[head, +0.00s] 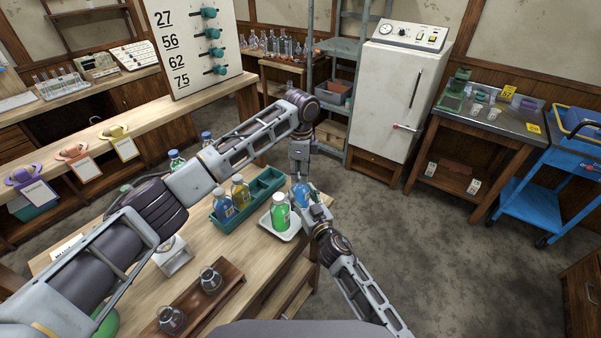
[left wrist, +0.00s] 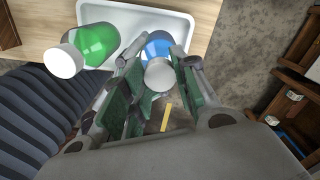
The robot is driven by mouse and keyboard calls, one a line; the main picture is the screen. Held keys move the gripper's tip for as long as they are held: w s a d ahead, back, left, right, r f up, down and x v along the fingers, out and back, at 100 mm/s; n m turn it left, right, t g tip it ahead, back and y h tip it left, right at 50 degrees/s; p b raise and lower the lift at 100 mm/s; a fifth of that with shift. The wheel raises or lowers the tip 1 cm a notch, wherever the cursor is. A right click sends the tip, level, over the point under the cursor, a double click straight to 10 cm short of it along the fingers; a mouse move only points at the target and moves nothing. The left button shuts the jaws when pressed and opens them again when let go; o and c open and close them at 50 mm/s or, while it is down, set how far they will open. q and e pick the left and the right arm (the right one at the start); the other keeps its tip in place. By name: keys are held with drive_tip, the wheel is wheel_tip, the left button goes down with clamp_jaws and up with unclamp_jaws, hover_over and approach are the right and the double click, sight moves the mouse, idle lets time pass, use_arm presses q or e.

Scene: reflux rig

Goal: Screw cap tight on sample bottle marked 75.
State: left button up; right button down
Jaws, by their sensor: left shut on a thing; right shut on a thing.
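A bottle of blue liquid (head: 301,196) is between my two grippers at the right end of the table; in the left wrist view its pale cap (left wrist: 159,74) faces the camera. My left gripper (head: 300,180) comes from above and is shut on the cap. My right gripper (head: 314,214) comes from below right and is shut on the bottle's body, partly hiding it. I cannot read any number on this bottle, nor tell how tight the cap sits. A green bottle with a white cap (head: 280,212) stands beside it on a white tray (left wrist: 178,22).
A green rack (head: 264,186) holds a blue and a yellow bottle behind the tray. A wooden holder (head: 226,284) with small flasks lies nearer. A board (head: 196,45) lists 27, 56, 62 and 75 beside teal knobs. Floor (head: 440,250) on the right is clear.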

use_arm(q)
drive_tip(key=m, duration=0.6)
drive_tip(key=shift+w, duration=0.1)
drive_tip(key=m, duration=1.1)
drive_tip(key=shift+m, duration=2.9)
drive_tip(key=o, duration=0.6)
drive_tip(key=shift+o, duration=0.2)
drive_tip(key=shift+r, duration=0.1)
drive_tip(key=shift+r, duration=2.1)
